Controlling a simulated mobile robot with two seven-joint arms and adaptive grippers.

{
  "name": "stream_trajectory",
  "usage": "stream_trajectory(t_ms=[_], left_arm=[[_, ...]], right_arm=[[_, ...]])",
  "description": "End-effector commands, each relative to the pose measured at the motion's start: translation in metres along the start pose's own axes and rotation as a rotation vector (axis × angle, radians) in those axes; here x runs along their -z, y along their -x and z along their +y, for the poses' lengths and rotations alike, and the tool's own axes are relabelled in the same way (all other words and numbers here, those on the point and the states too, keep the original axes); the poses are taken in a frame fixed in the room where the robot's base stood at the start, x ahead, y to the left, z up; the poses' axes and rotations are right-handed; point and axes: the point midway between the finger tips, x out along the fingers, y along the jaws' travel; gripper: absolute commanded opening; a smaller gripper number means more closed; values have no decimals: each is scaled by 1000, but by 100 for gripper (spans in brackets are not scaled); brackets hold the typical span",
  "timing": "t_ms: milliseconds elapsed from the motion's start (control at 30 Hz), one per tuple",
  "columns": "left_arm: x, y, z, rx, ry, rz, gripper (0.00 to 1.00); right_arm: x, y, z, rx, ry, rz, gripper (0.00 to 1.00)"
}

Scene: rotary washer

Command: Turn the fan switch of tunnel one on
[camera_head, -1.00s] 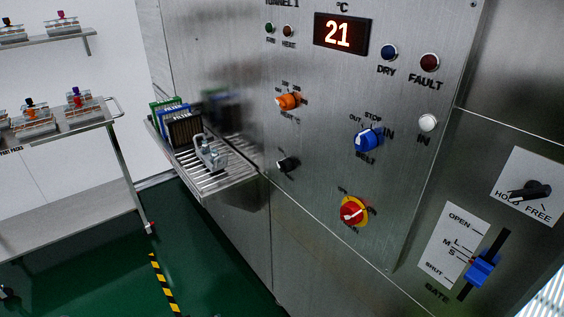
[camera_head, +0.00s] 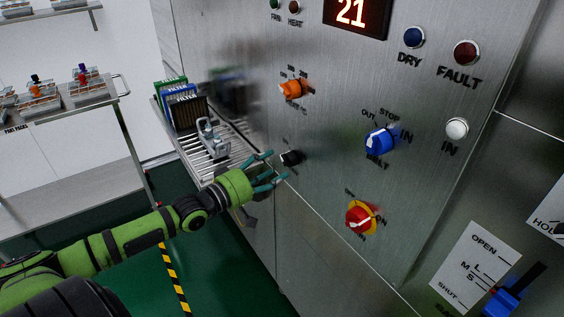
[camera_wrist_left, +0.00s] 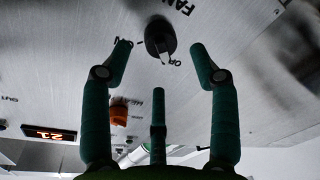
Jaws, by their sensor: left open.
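The fan switch is a small black rotary knob (camera_head: 291,158) on the steel panel, below the orange knob. In the left wrist view the black knob (camera_wrist_left: 160,38) has a FAN label beside it, with small ON and OFF marks near its edge. Its pale pointer end faces the lower edge of that view; its exact setting is hard to read. My left gripper (camera_head: 277,166) is open and empty, just in front of the knob. In the left wrist view its spread fingers (camera_wrist_left: 160,65) lie either side of the knob's line, apparently not touching it. My right gripper is not in view.
An orange knob (camera_head: 291,89), a blue belt knob (camera_head: 379,141) and a red-yellow switch (camera_head: 361,217) sit on the same panel. A slatted steel shelf (camera_head: 207,150) with racks juts out left of my gripper. A trolley stands further left.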

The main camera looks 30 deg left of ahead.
Motion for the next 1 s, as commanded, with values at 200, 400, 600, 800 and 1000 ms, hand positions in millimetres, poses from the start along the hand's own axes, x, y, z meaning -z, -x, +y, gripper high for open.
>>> stream_trajectory(t_ms=[200,400,600,800,1000], left_arm=[[1,-25,1,-1,-2,2,61],[0,-38,0,1,-2,1,61],[0,-40,0,1,-2,-1,61],[0,-40,0,1,-2,-1,45],[0,-40,0,1,-2,0,6]], right_arm=[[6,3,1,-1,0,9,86],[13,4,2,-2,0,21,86],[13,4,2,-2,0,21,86],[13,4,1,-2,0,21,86],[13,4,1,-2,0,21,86]])
